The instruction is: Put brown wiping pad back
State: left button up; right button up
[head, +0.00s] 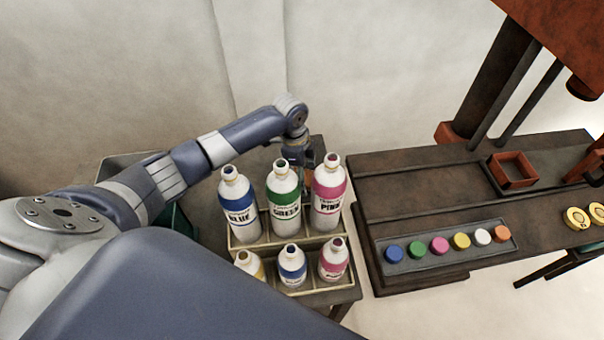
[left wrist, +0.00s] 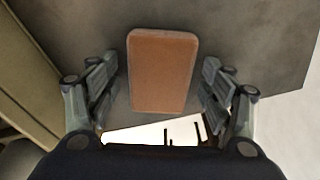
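The brown wiping pad (left wrist: 162,72) is a flat rounded rectangle in the left wrist view, against a dark grey tabletop (left wrist: 235,35). My left gripper (left wrist: 160,80) is open, with one finger on each side of the pad and a small gap on both sides. I cannot tell how far the fingertips are above the tabletop. My right gripper is in neither view.
Tall blue, green and pink bottles (head: 282,198) and smaller bottles (head: 292,267) stand in a divided crate (head: 262,242) close in front of the gripper. A brown bench (head: 400,180) with a tray of coloured caps (head: 405,266) is at right. A wall is behind.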

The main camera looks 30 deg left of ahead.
pick_arm(q)
notch_tip(320, 180, up, 12)
jog(key=a, duration=0.1)
jog(key=shift+s+a+r, duration=0.15)
jog(key=shift+s, duration=0.05)
dwell(0.3)
jog(key=shift+r, duration=0.1)
dwell(0.4)
